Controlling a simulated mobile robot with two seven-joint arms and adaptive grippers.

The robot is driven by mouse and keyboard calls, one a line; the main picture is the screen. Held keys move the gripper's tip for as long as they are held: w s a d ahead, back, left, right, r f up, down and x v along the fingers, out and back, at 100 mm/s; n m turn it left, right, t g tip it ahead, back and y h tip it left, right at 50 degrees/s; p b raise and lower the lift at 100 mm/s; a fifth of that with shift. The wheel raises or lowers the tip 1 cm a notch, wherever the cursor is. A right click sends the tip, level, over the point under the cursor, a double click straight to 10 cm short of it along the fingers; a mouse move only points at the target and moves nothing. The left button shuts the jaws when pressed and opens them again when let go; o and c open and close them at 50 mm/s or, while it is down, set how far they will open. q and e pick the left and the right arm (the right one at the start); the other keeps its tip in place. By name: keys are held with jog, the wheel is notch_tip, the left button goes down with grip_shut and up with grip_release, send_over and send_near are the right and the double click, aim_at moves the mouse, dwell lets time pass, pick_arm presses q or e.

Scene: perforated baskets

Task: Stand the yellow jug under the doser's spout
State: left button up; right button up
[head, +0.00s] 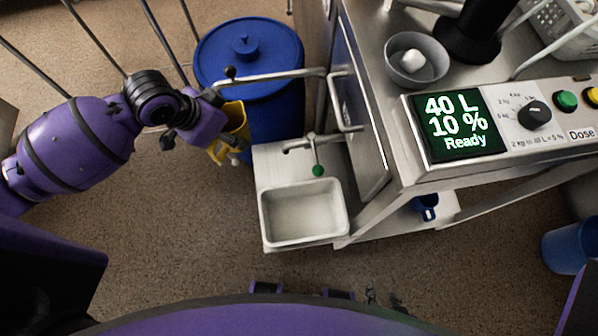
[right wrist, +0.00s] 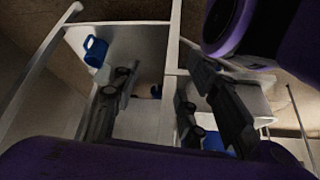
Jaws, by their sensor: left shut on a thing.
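The yellow jug (head: 236,122) hangs at the end of my left arm in the head view, in front of the blue barrel. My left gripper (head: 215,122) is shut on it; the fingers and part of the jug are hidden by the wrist. The doser is the steel machine with a lit panel (head: 455,125) reading "40 L 10 % Ready".
A blue lidded barrel (head: 250,60) stands behind the jug, and a metal bar (head: 275,76) runs above it. A blue jug (head: 425,206) is on the low shelf, also visible in the right wrist view (right wrist: 95,50). A blue bucket (head: 568,245) stands far right. Floor is clear at lower left.

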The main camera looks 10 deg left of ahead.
pick_arm(q)
jog(key=s+a+f+m+g+b, duration=0.1)
jog(key=s+a+f+m+b, duration=0.2)
jog(key=f, duration=0.5)
jog(key=a+f+m+h+b, duration=0.1)
jog(key=a+f+b, duration=0.2)
jog(key=f+b, duration=0.35)
jog(key=s+a+f+m+g+b, duration=0.1)
jog(key=s+a+f+b, duration=0.15)
jog(key=f, duration=0.65)
jog(key=shift+m, duration=0.3)
jog(key=w+d, duration=0.1)
jog(key=d, duration=0.2)
jog(key=w+d, duration=0.2)
jog(key=d, duration=0.2)
jog(key=w+d, duration=0.2)
jog(key=d, duration=0.2)
jog(key=shift+d+r, duration=0.1)
jog(key=shift+d, duration=0.1)
jog(key=shift+w+d, duration=0.35)
jog(key=shift+d, duration=0.45)
jog(key=d, duration=0.2)
jog(key=w+d+b, duration=0.1)
jog(key=d, duration=0.1)
jog(key=shift+w, duration=0.2)
jog(key=shift+s+a+f, duration=0.15)
jog(key=shift+a+f, duration=0.1)
jog(key=shift+f, duration=0.6)
jog(key=o, duration=0.9)
